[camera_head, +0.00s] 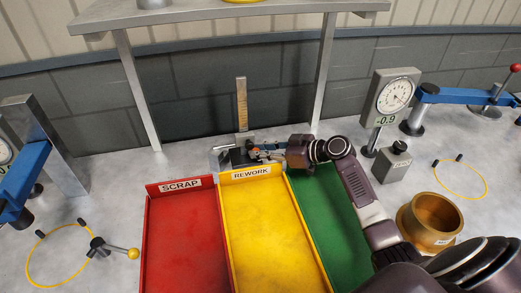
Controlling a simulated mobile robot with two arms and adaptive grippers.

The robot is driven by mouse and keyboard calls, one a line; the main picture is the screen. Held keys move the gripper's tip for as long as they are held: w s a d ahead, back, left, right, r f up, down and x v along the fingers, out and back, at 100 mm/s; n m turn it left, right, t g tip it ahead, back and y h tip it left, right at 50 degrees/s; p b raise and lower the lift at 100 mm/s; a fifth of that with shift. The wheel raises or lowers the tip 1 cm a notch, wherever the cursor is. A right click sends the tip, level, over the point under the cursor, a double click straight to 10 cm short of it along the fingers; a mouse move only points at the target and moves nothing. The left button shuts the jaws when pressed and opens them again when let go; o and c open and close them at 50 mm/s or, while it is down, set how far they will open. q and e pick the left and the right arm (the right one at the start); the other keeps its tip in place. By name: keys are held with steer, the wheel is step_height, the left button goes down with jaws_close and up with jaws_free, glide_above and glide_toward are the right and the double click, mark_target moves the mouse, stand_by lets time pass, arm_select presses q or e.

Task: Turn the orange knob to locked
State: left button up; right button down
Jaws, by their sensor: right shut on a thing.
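The orange knob (256,151) shows as a small patch on the dark base (236,157) of a height gauge, behind the yellow tray. The gauge's upright scale (241,105) rises behind it. My right gripper (265,153) reaches in from the right, level with the knob, and is shut on it. The fingers hide much of the knob, so its exact turn and any lock marking cannot be read. My left gripper is not in view.
A red SCRAP tray (181,240), a yellow REWORK tray (268,240) and a green tray (327,225) lie in front. A shelf (230,15) stands over the gauge. A dial gauge (393,97) and brass ring (432,222) are right. Blue-armed fixtures flank the bench.

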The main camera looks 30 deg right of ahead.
steer(key=shift+s+a+r+m+h+p, duration=0.1)
steer(key=shift+a+r+m+h+p, duration=0.05)
steer(key=shift+m+h+p, duration=0.4)
steer(key=m+t+h+p, duration=0.1)
steer(key=p, duration=0.1)
steer(key=m+h+p, duration=0.2)
steer(key=p, duration=0.1)
steer(key=shift+a+r+t+h, duration=0.1)
steer(key=shift+a+t+h, duration=0.15)
steer(key=shift+t, duration=0.15)
steer(key=shift+f+m+h+p, duration=0.2)
steer(key=shift+m+h+p, duration=0.6)
steer(key=shift+p, duration=0.4)
steer(key=c, duration=1.7)
jaws_free()
steer(key=shift+s, duration=0.1)
steer(key=shift+c, duration=0.2)
steer(key=shift+s, duration=0.1)
steer(key=v, duration=1.1)
steer(key=shift+s, duration=0.45)
steer(key=shift+d, duration=0.15)
